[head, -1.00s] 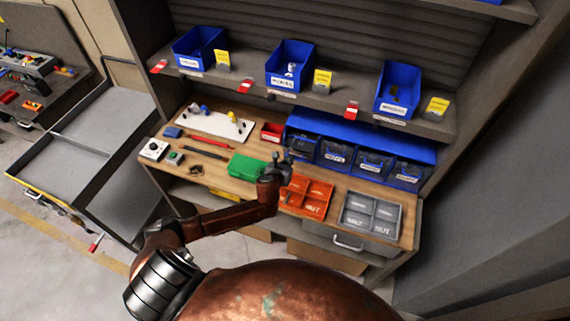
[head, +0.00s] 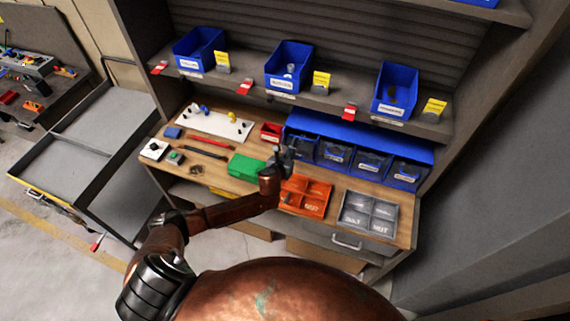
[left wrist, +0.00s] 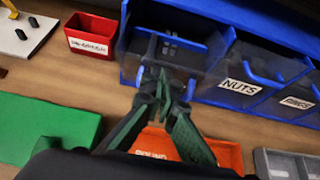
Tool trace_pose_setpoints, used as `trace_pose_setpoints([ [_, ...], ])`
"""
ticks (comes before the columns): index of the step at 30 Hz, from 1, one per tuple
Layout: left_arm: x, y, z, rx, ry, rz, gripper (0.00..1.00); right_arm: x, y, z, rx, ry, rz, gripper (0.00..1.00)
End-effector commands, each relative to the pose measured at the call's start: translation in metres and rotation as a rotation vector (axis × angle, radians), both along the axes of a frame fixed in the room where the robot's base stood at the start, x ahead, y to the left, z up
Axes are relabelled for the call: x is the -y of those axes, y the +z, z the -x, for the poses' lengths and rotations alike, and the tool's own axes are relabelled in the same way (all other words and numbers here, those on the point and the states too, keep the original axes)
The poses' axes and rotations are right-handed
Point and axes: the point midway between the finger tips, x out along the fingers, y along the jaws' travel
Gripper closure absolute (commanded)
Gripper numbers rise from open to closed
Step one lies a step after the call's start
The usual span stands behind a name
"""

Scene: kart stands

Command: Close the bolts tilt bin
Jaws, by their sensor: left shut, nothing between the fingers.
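The blue tilt-bin unit (head: 365,136) stands at the back of the workbench, with several dark clear-fronted bins in a row. The leftmost bin (head: 303,149) is the one at my gripper; its label is hidden, and its neighbours read NUTS and RINGS in the left wrist view. This leftmost bin (left wrist: 188,52) shows a dark clear front there; how far it tilts is hard to tell. My left gripper (head: 284,154) is shut and empty, its fingertips (left wrist: 160,78) in front of that bin's lower front. Whether they touch it is unclear. My right gripper is not in view.
A red box (left wrist: 91,36) stands left of the bins. A green box (head: 246,167), an orange tray (head: 306,197) and a grey tray (head: 368,213) lie on the bench in front. A shelf with blue bins (head: 289,68) overhangs the back.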

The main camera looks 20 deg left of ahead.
Motion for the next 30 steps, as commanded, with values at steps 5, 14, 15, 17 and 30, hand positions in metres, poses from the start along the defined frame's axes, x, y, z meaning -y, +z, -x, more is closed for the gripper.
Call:
trace_pose_setpoints([
  [5, 0.006, 0.005, -0.008, 0.001, -0.009, -0.001, 1.00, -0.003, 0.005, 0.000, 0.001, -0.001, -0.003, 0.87],
  [14, 0.009, 0.008, -0.016, 0.000, -0.014, -0.001, 1.00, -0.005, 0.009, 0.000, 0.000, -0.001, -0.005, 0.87],
  [15, 0.009, 0.008, -0.017, 0.000, -0.015, -0.001, 1.00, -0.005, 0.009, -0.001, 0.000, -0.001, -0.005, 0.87],
  [17, 0.009, 0.009, -0.018, 0.000, -0.015, -0.001, 1.00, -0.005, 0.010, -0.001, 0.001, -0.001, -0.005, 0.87],
  [30, 0.010, 0.012, -0.025, 0.000, -0.017, 0.000, 1.00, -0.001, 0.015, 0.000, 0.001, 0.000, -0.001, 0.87],
])
